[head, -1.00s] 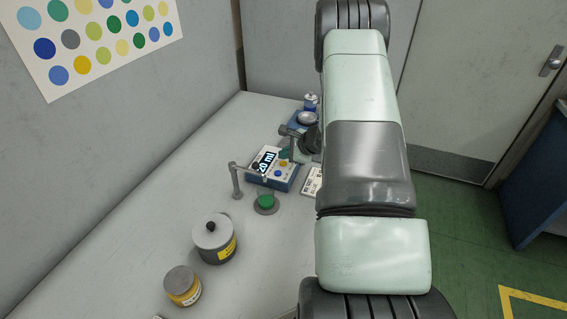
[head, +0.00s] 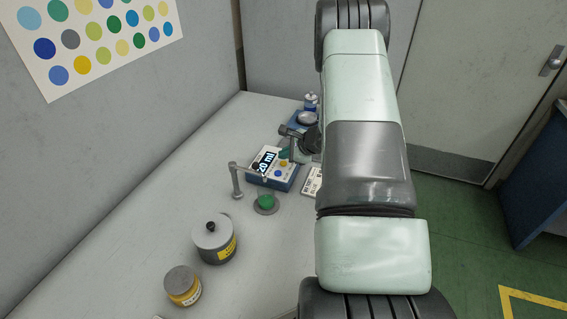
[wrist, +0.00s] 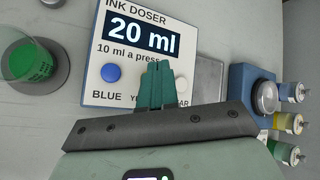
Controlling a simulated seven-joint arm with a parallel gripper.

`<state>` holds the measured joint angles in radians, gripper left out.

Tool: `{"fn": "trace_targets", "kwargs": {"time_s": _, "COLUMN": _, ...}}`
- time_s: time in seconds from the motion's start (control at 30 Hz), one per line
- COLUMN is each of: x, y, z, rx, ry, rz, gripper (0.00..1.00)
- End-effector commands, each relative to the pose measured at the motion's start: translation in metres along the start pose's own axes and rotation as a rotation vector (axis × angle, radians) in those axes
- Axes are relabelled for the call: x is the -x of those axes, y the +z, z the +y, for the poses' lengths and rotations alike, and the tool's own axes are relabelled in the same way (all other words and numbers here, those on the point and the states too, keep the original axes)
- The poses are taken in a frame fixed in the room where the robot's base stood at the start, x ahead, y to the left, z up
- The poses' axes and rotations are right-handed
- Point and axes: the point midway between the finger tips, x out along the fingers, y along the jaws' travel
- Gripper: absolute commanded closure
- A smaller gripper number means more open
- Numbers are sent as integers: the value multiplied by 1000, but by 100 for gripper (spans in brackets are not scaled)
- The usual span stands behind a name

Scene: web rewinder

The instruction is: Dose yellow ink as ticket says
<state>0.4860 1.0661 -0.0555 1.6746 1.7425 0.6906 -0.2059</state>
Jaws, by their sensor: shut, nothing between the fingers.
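The ink doser (head: 259,181) is a white-topped blue box whose display (wrist: 144,38) reads 20 ml, with "10 ml a press" below it. Its blue button (wrist: 112,73) is in plain view. The yellow button (head: 283,163) shows in the head view; in the wrist view my fingers cover it and part of its label. My gripper (wrist: 160,72) is shut and empty, its teal fingertips over the button row; contact cannot be told. A clear beaker with green liquid (wrist: 30,62) stands left of the doser. The ticket (head: 312,181) lies right of the doser, its text unreadable and partly hidden by my arm.
A jar with a yellow label (head: 214,240) and a smaller yellow jar (head: 182,286) stand on the near bench. A post with a spout arm (head: 236,182) rises beside the beaker. Several small ink bottles (wrist: 287,122) and a blue scale (wrist: 245,82) are at the right.

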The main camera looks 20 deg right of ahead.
Motion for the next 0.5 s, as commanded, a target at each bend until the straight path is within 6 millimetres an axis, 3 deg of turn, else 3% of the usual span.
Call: {"fn": "trace_targets", "kwargs": {"time_s": 0.5, "x": -5, "y": -4, "z": 4, "rx": 0, "ry": 0, "rz": 0, "gripper": 100}}
